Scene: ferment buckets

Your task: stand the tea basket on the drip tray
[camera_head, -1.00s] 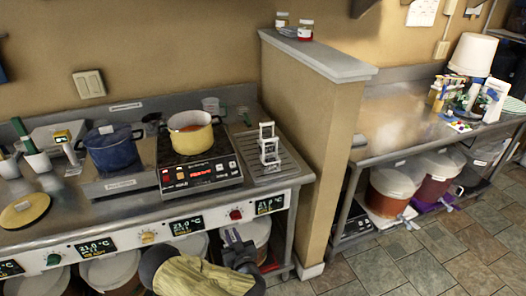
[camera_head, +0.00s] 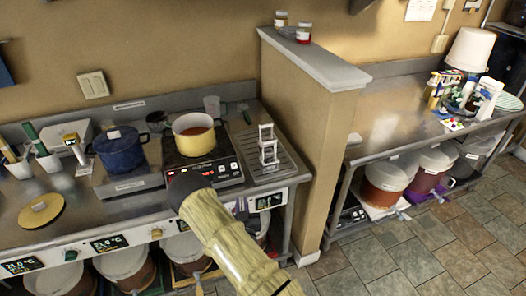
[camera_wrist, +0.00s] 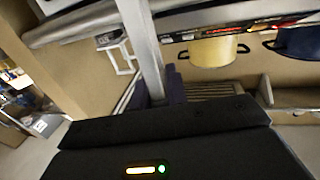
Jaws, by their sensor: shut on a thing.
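My gripper (camera_wrist: 172,88) shows dark purple fingers in the wrist view, shut around one end of a pale grey bar (camera_wrist: 142,45). The bar runs to the picture's top edge; it may be part of the tea basket, but its far end is out of view. In the head view my arm hides most of the gripper (camera_head: 239,207), in front of the counter's front edge. The ribbed metal drip tray (camera_head: 286,158) lies at the counter's right end. A white open frame (camera_head: 267,148) stands upright on it; it also shows in the wrist view (camera_wrist: 119,55).
Left of the tray, a yellow pot (camera_head: 194,140) stands on a black cooker (camera_head: 224,168). A blue pot (camera_head: 119,152) is further left. A tan partition (camera_head: 305,120) rises right of the tray. Lidded buckets (camera_head: 122,262) stand below the counter.

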